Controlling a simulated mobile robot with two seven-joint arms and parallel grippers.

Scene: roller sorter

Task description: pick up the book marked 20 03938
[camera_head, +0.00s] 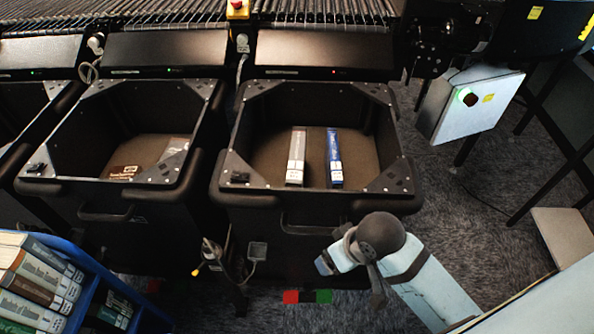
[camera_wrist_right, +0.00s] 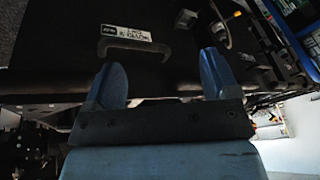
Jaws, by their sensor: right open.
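Two books stand in the right black bin (camera_head: 232,160): a pale grey-white book (camera_head: 296,155) and a blue book (camera_head: 334,157) to its right. The left black bin (camera_head: 200,125) holds a brown book (camera_head: 124,172) and a grey one (camera_head: 176,150). The book labels are too small to read, so I cannot tell which is marked 20 03938. My right gripper (camera_head: 325,263) is in front of and below the right bin's front rim, apart from the books. In the right wrist view its blue fingers (camera_wrist_right: 164,82) are open and empty, facing a dark bin front with a handle. My left gripper is not in view.
A blue cart (camera_head: 85,295) with several books stands at the lower left. A roller conveyor (camera_head: 200,18) runs behind the bins. A grey box with a green light (camera_head: 468,105) is at the right. Grey carpet is open right of the right bin.

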